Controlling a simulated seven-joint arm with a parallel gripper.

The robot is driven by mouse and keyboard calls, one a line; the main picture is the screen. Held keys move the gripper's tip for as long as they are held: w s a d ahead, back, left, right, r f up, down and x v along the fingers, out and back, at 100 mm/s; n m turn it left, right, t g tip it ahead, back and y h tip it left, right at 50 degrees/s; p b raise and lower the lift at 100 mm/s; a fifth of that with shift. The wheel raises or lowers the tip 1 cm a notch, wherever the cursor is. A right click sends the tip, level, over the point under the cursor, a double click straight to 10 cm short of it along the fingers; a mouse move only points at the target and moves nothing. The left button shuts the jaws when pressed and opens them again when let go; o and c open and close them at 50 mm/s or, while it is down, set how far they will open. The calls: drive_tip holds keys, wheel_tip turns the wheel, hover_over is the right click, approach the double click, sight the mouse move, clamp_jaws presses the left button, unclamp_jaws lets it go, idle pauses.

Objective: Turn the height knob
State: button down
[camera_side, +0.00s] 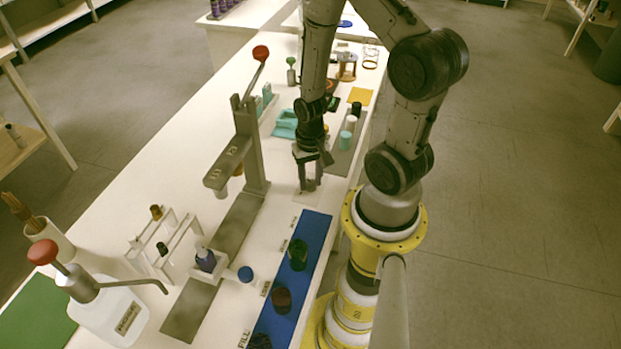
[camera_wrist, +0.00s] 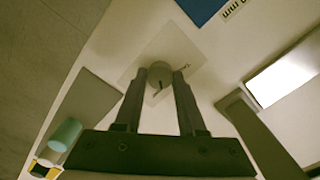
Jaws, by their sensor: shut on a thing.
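The height knob (camera_wrist: 160,72) is a round grey knob with a small dark pointer mark, set on a pale square plate (camera_wrist: 182,46) in the wrist view. My gripper (camera_wrist: 160,80) points down at it, with one finger on each side, shut on the knob. In the side view my gripper (camera_side: 307,183) is low over the white table, behind the blue strip. There the fingers mostly hide the knob.
A grey press stand (camera_side: 246,150) with a red-knobbed lever stands to the left. The blue strip (camera_side: 316,228) carries several dark bottles in front. A teal-topped cylinder (camera_side: 345,140) stands behind my gripper. A pump bottle (camera_side: 112,312) stands at the front left.

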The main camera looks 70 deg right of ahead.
sight(310, 183)
drive_tip(key=shift+m, duration=0.5)
drive_tip(key=c, duration=0.5)
unclamp_jaws()
wheel_tip(310, 183, up, 14)
idle(0.3)
idle(0.4)
